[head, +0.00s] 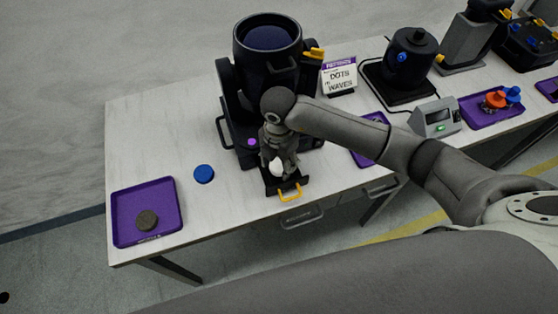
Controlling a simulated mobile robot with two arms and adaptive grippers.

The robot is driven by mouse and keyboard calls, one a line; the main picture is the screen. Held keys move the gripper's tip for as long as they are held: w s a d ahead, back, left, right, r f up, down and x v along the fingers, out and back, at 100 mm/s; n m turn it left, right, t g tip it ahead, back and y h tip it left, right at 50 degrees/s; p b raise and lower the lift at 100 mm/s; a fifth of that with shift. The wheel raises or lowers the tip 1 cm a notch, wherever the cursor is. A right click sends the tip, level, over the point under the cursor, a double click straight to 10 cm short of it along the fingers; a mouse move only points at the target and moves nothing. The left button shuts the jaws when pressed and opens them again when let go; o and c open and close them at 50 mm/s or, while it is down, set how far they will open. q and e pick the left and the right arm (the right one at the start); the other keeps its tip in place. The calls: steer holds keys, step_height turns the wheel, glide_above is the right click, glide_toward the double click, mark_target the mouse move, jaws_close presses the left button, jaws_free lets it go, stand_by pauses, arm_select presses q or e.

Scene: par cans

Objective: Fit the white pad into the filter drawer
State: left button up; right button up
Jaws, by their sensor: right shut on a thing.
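The filter drawer (272,187) is a black drawer with a yellow handle, pulled out at the front foot of the black par can (268,75). My right gripper (279,160) is over the drawer, pointing down. It is shut on the white pad (277,167), which shows as a small white shape at the fingertips. The pad is at or just above the drawer; I cannot tell whether it touches the drawer floor. The gripper hides part of the drawer. My left gripper is not in view.
A sign (339,77), a grey device (436,117) and another purple tray (476,111) stand to the right.

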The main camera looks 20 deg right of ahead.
steer(key=shift+f+b, duration=0.5)
steer(key=shift+f, duration=0.15)
steer(key=o, duration=0.8)
steer(key=shift+c, duration=0.2)
steer(key=shift+r, duration=0.2)
steer(key=shift+w+r, duration=0.15)
steer(key=shift+r, duration=0.15)
steer(key=r, duration=1.1)
steer(key=shift+s, duration=0.25)
steer(key=shift+d+f, duration=0.1)
